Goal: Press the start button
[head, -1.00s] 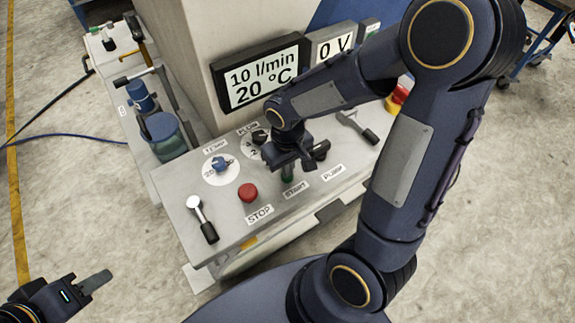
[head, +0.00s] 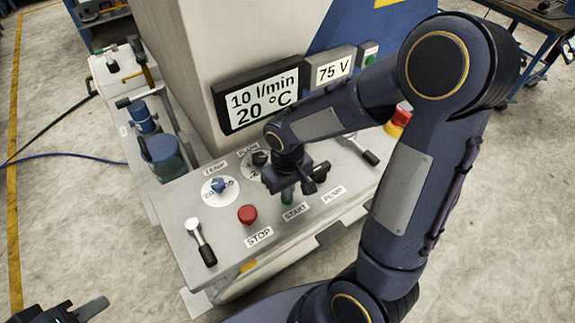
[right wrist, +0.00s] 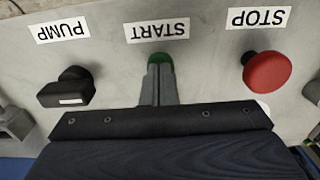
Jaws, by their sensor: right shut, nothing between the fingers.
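The green start button (right wrist: 160,61) sits above the START label (right wrist: 157,31), which reads upside down in the right wrist view. In the head view the button (head: 287,197) is partly hidden by my right gripper (head: 287,190). My right gripper's fingers are together and empty, with the tips at the button, overlapping it in the right wrist view (right wrist: 159,75). They look in contact, but the exact depth is hard to judge. My left gripper (head: 85,312) is at the bottom left corner of the head view, away from the panel and partly cut off.
A red stop button (head: 247,214) and a lever (head: 201,242) lie left of the start button. A black pump knob (right wrist: 67,88) is beside it. Temperature (head: 218,186) and flow (head: 260,158) dials stand behind. The displays (head: 334,70) read 10 l/min, 20 °C and 75 V.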

